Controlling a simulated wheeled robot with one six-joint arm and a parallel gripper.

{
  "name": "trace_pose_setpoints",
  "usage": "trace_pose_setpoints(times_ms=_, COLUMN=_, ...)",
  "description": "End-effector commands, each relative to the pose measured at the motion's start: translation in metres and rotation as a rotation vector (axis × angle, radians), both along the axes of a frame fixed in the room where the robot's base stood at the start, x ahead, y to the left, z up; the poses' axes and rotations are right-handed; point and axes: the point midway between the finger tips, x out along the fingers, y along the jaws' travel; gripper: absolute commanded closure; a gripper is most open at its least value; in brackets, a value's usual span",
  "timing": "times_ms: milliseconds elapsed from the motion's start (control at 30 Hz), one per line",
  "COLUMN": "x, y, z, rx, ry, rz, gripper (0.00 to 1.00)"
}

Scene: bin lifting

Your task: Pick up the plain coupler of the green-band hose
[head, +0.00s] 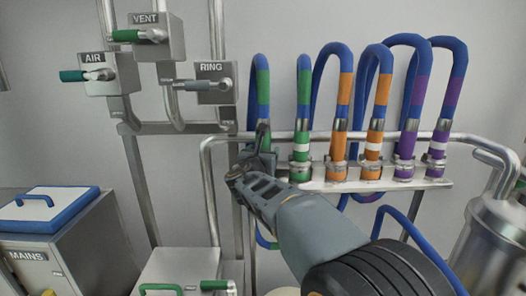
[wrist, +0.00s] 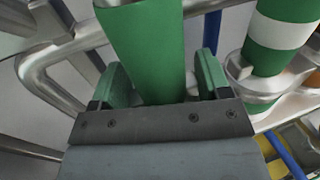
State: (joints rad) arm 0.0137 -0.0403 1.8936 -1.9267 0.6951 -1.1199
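The green-band hose is blue with green bands and hangs in a loop at the middle of the head view (head: 262,87). Its plain green coupler (wrist: 143,40) stands between the fingers of my gripper (wrist: 162,85) in the wrist view. A narrow gap shows on the right side of the coupler; on the left, finger and coupler overlap and contact is unclear. My gripper looks open around it. In the head view my gripper (head: 261,142) hides most of this coupler. The other green coupler, with a white ring (head: 301,150), sits in a metal socket just right; it also shows in the wrist view (wrist: 283,32).
Orange couplers (head: 338,149) and purple couplers (head: 405,150) stand farther right on the rack shelf (head: 320,185). A metal rail (head: 222,141) runs beside my gripper. Valve boxes labelled AIR, VENT and RING (head: 215,84) are at upper left. A metal vessel (head: 490,235) stands at right.

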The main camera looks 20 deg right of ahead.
Motion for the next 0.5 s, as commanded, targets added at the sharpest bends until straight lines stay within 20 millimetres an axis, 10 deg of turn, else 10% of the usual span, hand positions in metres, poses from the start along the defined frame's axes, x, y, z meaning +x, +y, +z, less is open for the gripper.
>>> trace_pose_setpoints(times_ms=500, x=-0.0002, y=0.0002, z=0.0, rx=0.0, ry=0.0, rz=0.0, gripper=0.8)
